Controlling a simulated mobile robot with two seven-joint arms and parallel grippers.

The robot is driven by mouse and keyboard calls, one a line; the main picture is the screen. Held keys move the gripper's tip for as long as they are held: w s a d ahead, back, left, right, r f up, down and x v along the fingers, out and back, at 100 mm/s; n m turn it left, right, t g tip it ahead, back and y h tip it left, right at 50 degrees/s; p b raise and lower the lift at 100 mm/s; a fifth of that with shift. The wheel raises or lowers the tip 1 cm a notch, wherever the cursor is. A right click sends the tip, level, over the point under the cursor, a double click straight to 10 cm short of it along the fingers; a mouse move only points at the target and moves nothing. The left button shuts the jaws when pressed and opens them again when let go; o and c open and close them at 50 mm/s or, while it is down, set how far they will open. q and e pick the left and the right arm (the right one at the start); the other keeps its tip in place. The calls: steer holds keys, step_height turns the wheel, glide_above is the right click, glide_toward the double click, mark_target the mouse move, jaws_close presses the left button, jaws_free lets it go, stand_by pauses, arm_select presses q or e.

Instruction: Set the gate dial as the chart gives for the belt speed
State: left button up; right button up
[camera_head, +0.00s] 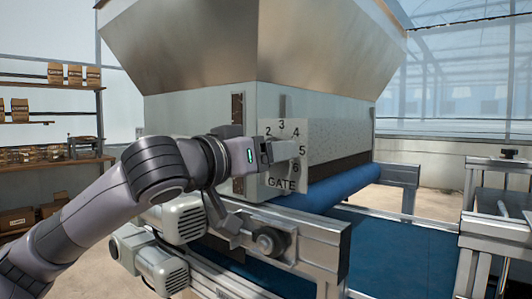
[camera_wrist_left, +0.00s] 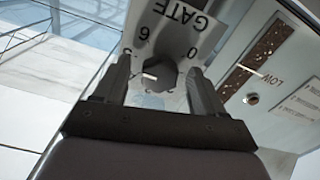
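The gate dial plate (camera_head: 283,184) is on the front of the seeder, with "GATE" printed below and numerals 2 to 6 visible. The plate shows upside down in the left wrist view (camera_wrist_left: 190,30), with 6 and 0 readable. My left gripper (camera_head: 284,150) is at the dial and hides its knob in the head view. In the left wrist view, the dark knob (camera_wrist_left: 160,78) lies between the two spread fingers of my left gripper (camera_wrist_left: 158,66), with gaps on both sides. A white mark on the knob points left there; its numeral is hidden. My right gripper is not in view.
The metal hopper (camera_head: 310,45) is above the dial. The blue belt (camera_head: 385,240) runs below right, with a metal frame (camera_head: 290,235) and motor (camera_head: 160,270) below.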

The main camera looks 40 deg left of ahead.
arm_select(q)
steer(key=s, duration=0.7)
steer(key=shift+a+b, duration=0.3)
steer(key=shift+b, duration=0.05)
stand_by(0.4)
